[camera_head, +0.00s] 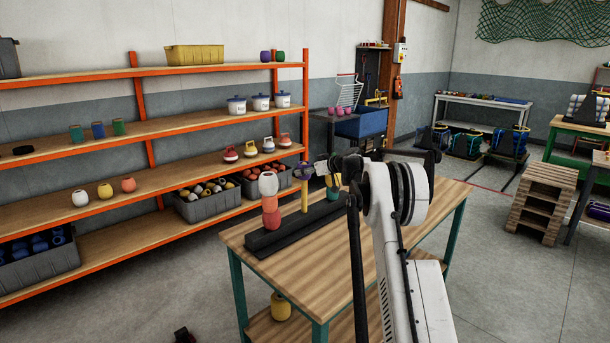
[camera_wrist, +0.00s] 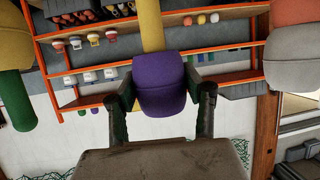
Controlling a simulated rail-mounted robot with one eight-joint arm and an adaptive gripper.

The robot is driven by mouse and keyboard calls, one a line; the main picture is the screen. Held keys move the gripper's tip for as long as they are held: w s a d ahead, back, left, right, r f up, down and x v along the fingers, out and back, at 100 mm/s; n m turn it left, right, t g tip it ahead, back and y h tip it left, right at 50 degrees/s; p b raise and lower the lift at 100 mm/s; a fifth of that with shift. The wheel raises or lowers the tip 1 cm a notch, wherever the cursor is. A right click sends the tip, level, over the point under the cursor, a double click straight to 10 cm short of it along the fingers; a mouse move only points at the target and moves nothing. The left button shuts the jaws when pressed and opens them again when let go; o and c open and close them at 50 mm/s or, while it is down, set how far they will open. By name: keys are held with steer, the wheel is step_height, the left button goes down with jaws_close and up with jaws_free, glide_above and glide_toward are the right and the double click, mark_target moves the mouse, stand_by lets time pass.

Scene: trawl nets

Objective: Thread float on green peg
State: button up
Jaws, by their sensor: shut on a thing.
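My gripper (camera_wrist: 162,98) is shut on a purple float (camera_wrist: 160,82), which also shows in the head view (camera_head: 302,171). The float is at the upper end of the yellow peg (camera_head: 304,198); I cannot tell whether it is around the tip or just in front of it. The yellow peg also shows behind the float in the wrist view (camera_wrist: 151,28). The green peg (camera_wrist: 14,103) stands beside it, with a yellow float (camera_wrist: 10,42) low on it and its green tip bare. In the head view my arm partly hides that peg.
A stack of floats, white-grey (camera_head: 268,184) over orange (camera_head: 271,222), stands at the left end of the black peg base (camera_head: 262,246). The wooden table (camera_head: 290,278) is clear in front. An orange-framed shelf (camera_head: 148,190) stands behind to the left.

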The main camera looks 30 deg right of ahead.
steer(key=shift+r+p, duration=1.65)
steer(key=shift+r, duration=2.55)
